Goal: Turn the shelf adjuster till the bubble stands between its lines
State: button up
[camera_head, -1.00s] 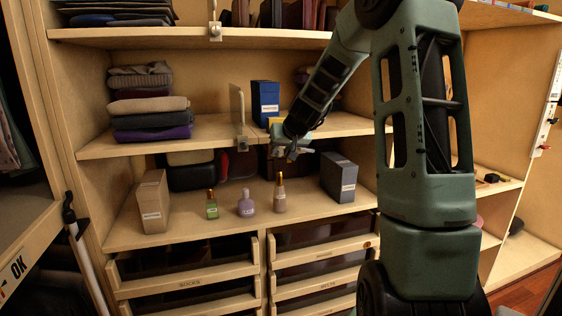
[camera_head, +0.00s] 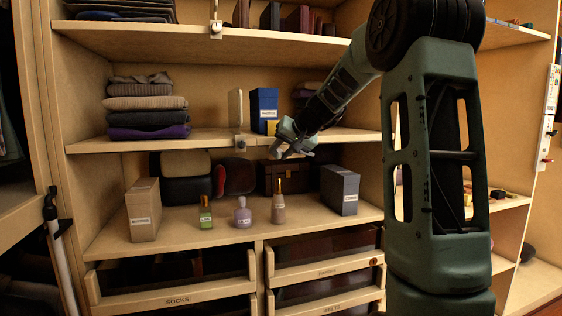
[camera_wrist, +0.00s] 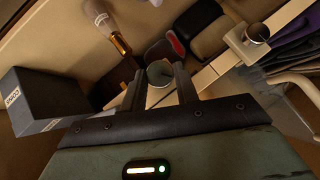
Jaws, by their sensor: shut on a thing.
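The shelf adjuster (camera_wrist: 160,74) shows in the wrist view as a round grey knob at a shelf's front edge. My gripper (camera_wrist: 160,86) is shut on it, one dark finger on each side. In the head view my gripper (camera_head: 279,152) is at the middle shelf's front edge (camera_head: 200,141), and its fingers hide most of the knob. A small yellow thing (camera_head: 272,128) stands on that shelf behind my wrist. No bubble or lines can be made out in either view.
A similar metal fitting (camera_head: 240,143) sits left of my gripper, also in the wrist view (camera_wrist: 257,33). A blue box (camera_head: 264,106) stands above. Below are several bottles (camera_head: 278,205), a dark box (camera_head: 340,189) and a tan box (camera_head: 143,211). Folded clothes (camera_head: 147,108) lie left.

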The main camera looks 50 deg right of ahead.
dwell(0.3)
jog(key=o, duration=1)
jog(key=shift+s+r, duration=0.1)
jog(key=shift+s, duration=0.05)
jog(key=b+v, duration=0.2)
jog(key=v, duration=1.5)
